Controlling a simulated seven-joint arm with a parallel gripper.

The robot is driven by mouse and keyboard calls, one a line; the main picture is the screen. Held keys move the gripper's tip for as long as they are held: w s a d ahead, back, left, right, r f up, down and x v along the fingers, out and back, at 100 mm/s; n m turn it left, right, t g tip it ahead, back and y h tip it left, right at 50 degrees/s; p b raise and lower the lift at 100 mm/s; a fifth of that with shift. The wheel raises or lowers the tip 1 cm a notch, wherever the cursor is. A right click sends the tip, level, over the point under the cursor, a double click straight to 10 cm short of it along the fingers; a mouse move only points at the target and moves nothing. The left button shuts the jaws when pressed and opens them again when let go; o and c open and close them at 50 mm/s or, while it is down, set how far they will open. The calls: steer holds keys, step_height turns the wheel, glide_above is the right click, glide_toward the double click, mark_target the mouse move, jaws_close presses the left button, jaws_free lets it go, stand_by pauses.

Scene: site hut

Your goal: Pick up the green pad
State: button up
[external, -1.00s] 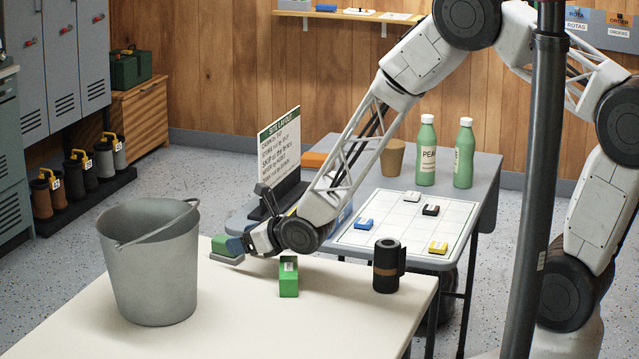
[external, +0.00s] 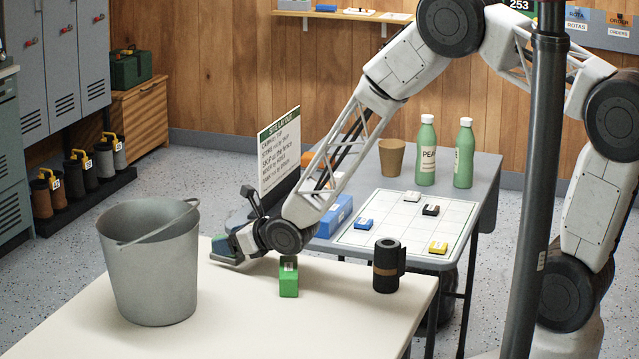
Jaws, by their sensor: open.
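A separate green box (external: 289,280) with a pale label on top stands upright on the white table, to the right of my gripper.
A grey bucket (external: 153,270) stands left of my gripper on the white table (external: 250,325). A black cylinder (external: 386,270) stands at the right. Behind, a grey table holds a gridded mat (external: 385,227) with small blocks, green bottles (external: 426,155) and a sign (external: 279,150).

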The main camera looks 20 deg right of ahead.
steer(key=shift+w+a+f, duration=0.25)
steer(key=shift+w+a, duration=0.15)
steer(key=shift+w, duration=0.1)
stand_by(0.3)
steer(key=c, duration=1)
steer(key=shift+r, duration=0.1)
steer(key=shift+r, duration=4.9)
